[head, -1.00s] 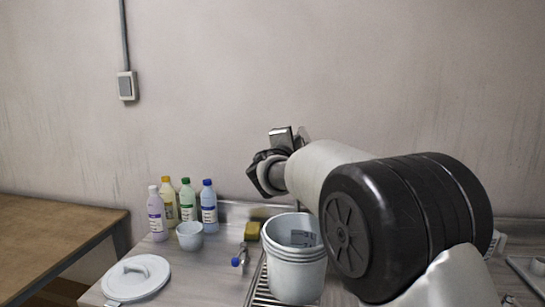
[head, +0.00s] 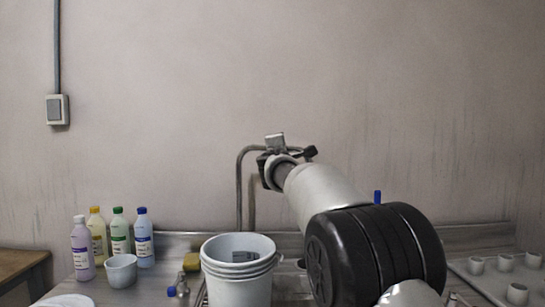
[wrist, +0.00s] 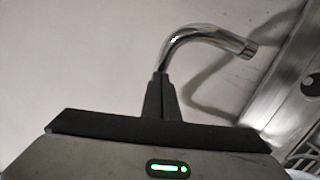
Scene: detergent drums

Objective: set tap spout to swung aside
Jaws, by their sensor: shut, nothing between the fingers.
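The tap spout (wrist: 205,35) is a shiny chrome pipe in the wrist view. It bends up from behind my fingertips and arches to the right, with its open end at the upper right. In the head view a thin grey upright pipe with a bent top (head: 239,185) shows just left of my gripper, against the wall. My gripper (wrist: 160,82) is shut and empty, its fingers together in front of the spout's lower part. Whether they touch it I cannot tell. In the head view my gripper (head: 268,168) is partly hidden by my wrist. The tap's base is hidden.
A white bucket (head: 238,286) stands below my arm. Several bottles (head: 118,232), a small white tub (head: 121,271) and a yellow sponge (head: 192,262) stand left. Small white cups (head: 506,264) stand right. A blue upright piece (head: 377,196) shows behind my arm. The wall (head: 400,100) is close behind.

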